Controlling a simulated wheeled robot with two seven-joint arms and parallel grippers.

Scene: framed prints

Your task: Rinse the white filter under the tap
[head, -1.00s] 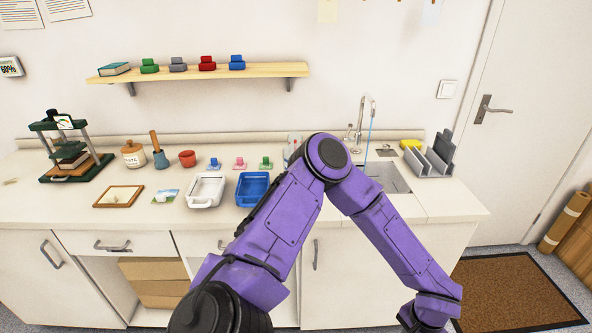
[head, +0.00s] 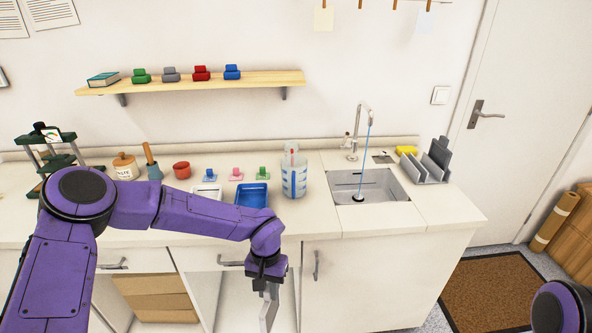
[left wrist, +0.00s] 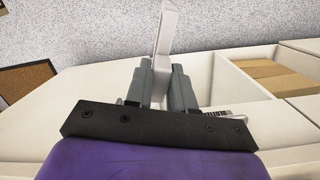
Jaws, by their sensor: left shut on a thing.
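My left gripper (head: 267,277) is shut on a pale, flat piece, which looks like the white filter (head: 268,312), in front of the counter, above a half-open lower cabinet. In the left wrist view the filter (left wrist: 163,30) stands up between the two grey fingers (left wrist: 161,80); its lower part is hidden by them. The tap (head: 356,130) is at the back of the sink (head: 389,186), and a thin blue stream runs from it into the basin. The filter is well left of the stream and lower than the sink. Only part of my right arm shows; its gripper is out of view.
A clear jug with blue marks (head: 294,177) stands left of the sink. A blue tray (head: 246,202) and a white tray (head: 207,186) lie further left, partly behind my left arm. A grey rack (head: 432,165) and yellow sponge (head: 406,150) are right of the tap.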

